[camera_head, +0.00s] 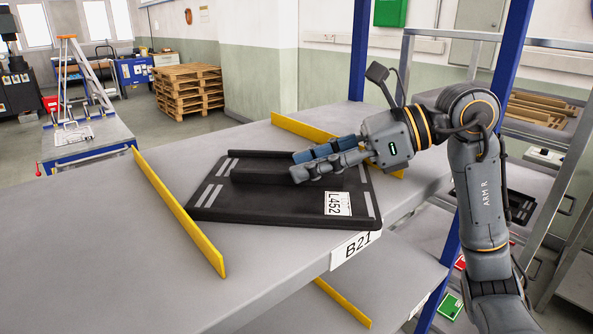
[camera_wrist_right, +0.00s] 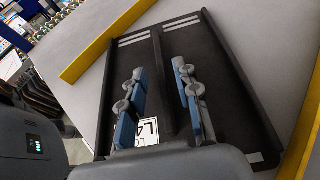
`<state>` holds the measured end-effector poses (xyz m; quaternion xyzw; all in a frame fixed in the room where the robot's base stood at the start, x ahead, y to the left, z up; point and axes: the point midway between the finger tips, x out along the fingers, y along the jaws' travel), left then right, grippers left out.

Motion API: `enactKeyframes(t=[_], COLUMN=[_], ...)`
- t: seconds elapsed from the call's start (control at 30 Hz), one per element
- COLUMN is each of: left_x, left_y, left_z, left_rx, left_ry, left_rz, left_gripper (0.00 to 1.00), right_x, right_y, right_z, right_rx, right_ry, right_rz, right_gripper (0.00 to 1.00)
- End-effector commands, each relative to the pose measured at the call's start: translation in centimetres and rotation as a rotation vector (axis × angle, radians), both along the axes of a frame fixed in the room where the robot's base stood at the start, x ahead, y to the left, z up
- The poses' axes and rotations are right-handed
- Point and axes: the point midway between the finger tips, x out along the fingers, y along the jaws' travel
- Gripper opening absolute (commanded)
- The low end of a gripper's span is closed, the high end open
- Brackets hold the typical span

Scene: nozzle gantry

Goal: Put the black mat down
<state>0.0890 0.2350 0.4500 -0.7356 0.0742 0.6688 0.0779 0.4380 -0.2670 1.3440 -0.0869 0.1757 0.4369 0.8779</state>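The black mat (camera_head: 250,206) lies on the grey shelf (camera_head: 110,235) between two yellow dividers, slightly turned. It has a raised bar (camera_head: 260,175) along its middle, grey stripes and a white label reading L452. In the right wrist view the mat (camera_wrist_right: 240,110) lies under my right gripper. My right gripper (camera_head: 300,166) is over the mat at the raised bar. In the wrist view its blue-padded fingers (camera_wrist_right: 159,70) stand apart on either side of the bar, with gaps showing. My left gripper is not in view.
The yellow dividers stand left (camera_head: 180,210) and behind (camera_head: 305,129) the mat. Blue posts (camera_head: 359,50) rise at the shelf's corners. The shelf label B21 (camera_head: 350,249) is on the front edge. The shelf's left part is clear. Wooden pallets (camera_head: 187,88) stand on the floor behind.

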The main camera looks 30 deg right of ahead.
Motion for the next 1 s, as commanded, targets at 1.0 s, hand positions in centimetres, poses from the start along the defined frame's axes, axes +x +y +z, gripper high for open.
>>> enactKeyframes(t=[1.0], left_x=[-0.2], left_y=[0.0], left_z=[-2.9], left_rx=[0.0], left_ry=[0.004], left_rz=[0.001], left_gripper=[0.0], right_x=[-5.2], right_y=[-6.9], right_z=[3.6], right_rx=[-0.001], right_ry=[-0.001], right_rz=[0.0], right_gripper=[0.32])
